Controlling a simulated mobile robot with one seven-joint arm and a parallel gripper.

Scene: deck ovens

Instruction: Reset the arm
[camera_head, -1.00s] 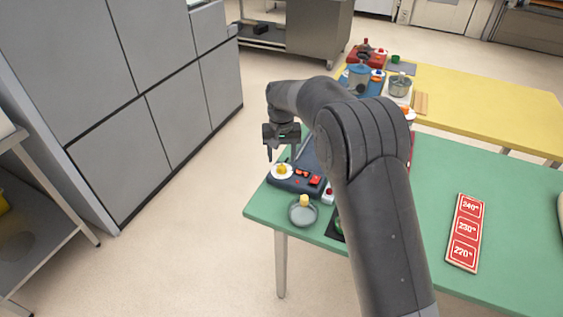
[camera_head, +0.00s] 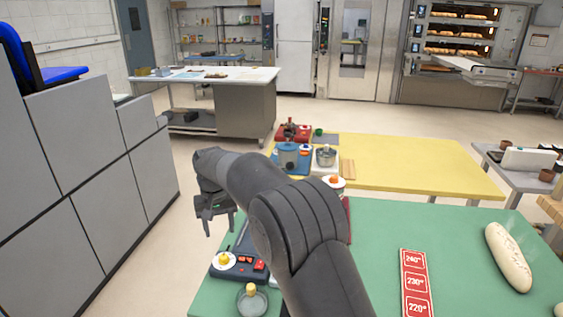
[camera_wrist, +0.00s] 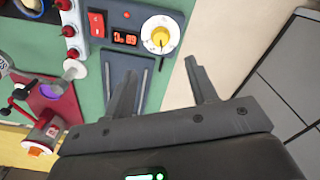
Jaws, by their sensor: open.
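My gripper (camera_head: 218,222) hangs at the left of the head view, in the air by the left edge of the green table (camera_head: 375,235). In the wrist view my gripper (camera_wrist: 165,90) shows two fingers apart with nothing between them. Below it on the table is a dark device (camera_wrist: 128,60) with a red display, red switches and a white dial with a yellow knob (camera_wrist: 160,36). The device also shows in the head view (camera_head: 252,268), partly hidden by my arm.
A red temperature sign (camera_head: 415,282) and a bread loaf (camera_head: 508,257) lie on the green table. Grey cabinets (camera_head: 80,190) stand left, with clear floor between.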

